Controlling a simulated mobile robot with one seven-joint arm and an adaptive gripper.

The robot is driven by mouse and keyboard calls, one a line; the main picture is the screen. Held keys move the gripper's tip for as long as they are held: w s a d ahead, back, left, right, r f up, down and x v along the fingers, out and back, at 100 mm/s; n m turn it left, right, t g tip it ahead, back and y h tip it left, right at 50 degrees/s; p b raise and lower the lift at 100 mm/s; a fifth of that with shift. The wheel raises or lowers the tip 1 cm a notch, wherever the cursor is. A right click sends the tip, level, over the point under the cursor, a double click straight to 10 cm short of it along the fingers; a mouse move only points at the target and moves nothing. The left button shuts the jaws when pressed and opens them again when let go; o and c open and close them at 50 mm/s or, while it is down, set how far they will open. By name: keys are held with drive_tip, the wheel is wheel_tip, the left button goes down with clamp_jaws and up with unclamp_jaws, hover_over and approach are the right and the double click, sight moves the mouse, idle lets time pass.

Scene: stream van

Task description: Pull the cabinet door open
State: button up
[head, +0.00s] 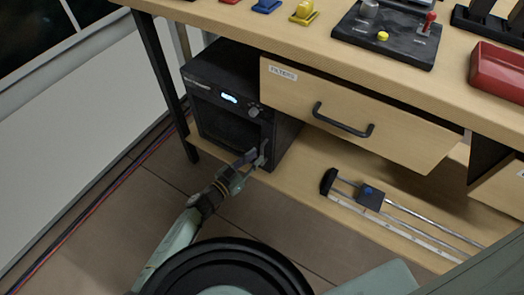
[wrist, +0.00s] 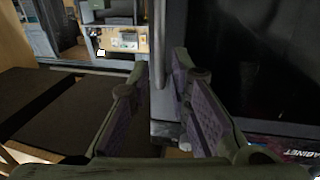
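The cabinet (head: 222,82) is a black box with a lit blue display and a knob, standing on the shelf under the workbench. Its door (head: 225,128) is dark and looks shut in the head view. My gripper (head: 257,158) is at the lower right of the cabinet front, by the handle. In the wrist view the handle is a grey vertical bar (wrist: 160,45) between the two fingers of my gripper (wrist: 162,75). The fingers are apart, with gaps visible beside the bar. Contact cannot be told. The dark cabinet front (wrist: 245,65) fills the right of that view.
A wooden drawer (head: 345,105) with a dark handle hangs right of the cabinet. A rail device (head: 370,197) lies on the lower shelf (head: 300,178). A black table leg (head: 162,80) stands left. Red and blue cables run along the floor's left edge. Floor before the cabinet is open.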

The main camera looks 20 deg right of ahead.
sight(262, 163)
drive_tip(key=shift+x, duration=2.1)
drive_tip(key=shift+c, duration=0.3)
clamp_jaws()
